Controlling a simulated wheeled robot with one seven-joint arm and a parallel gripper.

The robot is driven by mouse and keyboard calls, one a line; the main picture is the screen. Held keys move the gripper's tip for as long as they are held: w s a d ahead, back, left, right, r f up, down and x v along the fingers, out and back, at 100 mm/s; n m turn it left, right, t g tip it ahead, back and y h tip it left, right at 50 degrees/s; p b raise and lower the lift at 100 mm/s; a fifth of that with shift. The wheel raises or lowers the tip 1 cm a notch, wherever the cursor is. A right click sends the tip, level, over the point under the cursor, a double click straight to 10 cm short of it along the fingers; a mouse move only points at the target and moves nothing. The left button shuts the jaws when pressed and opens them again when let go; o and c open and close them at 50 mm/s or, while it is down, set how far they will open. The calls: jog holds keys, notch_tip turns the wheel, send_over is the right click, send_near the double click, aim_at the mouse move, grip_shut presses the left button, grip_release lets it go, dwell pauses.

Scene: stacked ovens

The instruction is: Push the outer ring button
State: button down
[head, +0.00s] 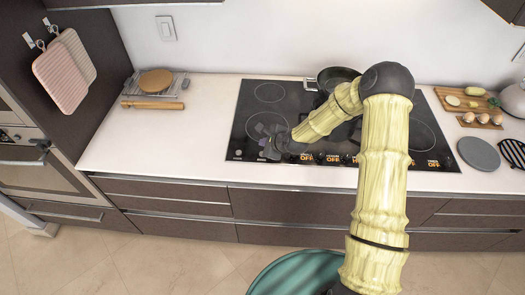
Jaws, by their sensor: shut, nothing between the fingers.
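A black glass cooktop (255,115) is set in the white counter and shows several round burner outlines. A row of control markings runs along its front edge, with several orange "OFF" labels (307,161). Small marks (238,153) sit at its front left. I cannot tell which mark is the outer ring button. My gripper (267,146) is shut and empty, low over the front left part of the cooktop, close to the controls. I cannot tell whether it touches the glass. My arm hides part of the cooktop and some of the controls.
A dark pan (337,78) stands at the back of the cooktop. At right are a board with food (468,103), eggs on a board (482,119) and a grey round plate (479,153).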

notch_tip(320, 180, up, 3)
jog(key=shift+f+p, duration=0.2)
jog(key=shift+p, duration=0.45)
jog(key=shift+d, duration=0.1)
dwell(0.9)
